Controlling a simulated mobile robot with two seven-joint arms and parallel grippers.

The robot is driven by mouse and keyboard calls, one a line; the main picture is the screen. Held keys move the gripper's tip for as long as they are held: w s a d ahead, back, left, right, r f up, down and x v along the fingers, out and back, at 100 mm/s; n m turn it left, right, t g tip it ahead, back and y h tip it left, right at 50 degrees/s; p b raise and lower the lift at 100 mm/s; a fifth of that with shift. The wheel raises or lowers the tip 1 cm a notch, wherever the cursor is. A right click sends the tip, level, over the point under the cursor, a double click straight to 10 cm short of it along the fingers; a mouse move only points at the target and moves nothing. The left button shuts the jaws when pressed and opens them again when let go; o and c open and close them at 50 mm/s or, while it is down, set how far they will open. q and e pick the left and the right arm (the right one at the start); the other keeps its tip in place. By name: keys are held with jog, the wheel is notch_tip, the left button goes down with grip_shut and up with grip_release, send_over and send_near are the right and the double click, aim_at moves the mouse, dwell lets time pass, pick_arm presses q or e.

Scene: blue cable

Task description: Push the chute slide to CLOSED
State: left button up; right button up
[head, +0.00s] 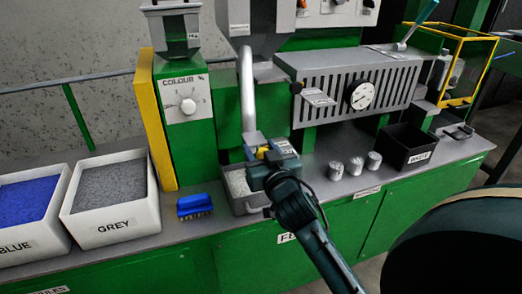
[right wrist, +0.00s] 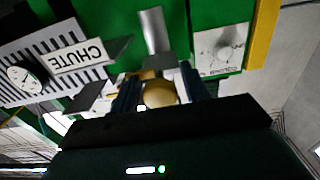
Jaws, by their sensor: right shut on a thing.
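The chute is a grey pipe (head: 247,95) that comes down in the head view to a small block with a label near the counter; it also shows in the right wrist view (right wrist: 153,30). My right gripper (head: 264,158) is at this block, above a grey tray. In the right wrist view a round brass-yellow knob (right wrist: 160,93) sits between the fingers, and the gripper is shut on it. A CHUTE sign (right wrist: 80,58) shows there upside down. The gripper hides most of the slide, so I cannot read its position. My left gripper is not in view.
A grey tray (head: 238,202) with pale granules stands under the pipe. A blue brush (head: 194,206) lies to its left, near the GREY bin (head: 108,229). Several metal cylinders (head: 354,166) and a black bin (head: 400,157) stand to the right.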

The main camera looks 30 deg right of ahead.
aim_at(258, 145)
jog(key=shift+c, duration=0.8)
jog(key=x, duration=0.4)
jog(key=shift+w+p, duration=0.2)
jog(key=shift+p, duration=0.15)
jog(key=shift+r, duration=0.15)
jog(key=o, duration=1)
jog(key=shift+o, duration=0.3)
jog(key=shift+w, duration=0.1)
jog(key=v, duration=1.3)
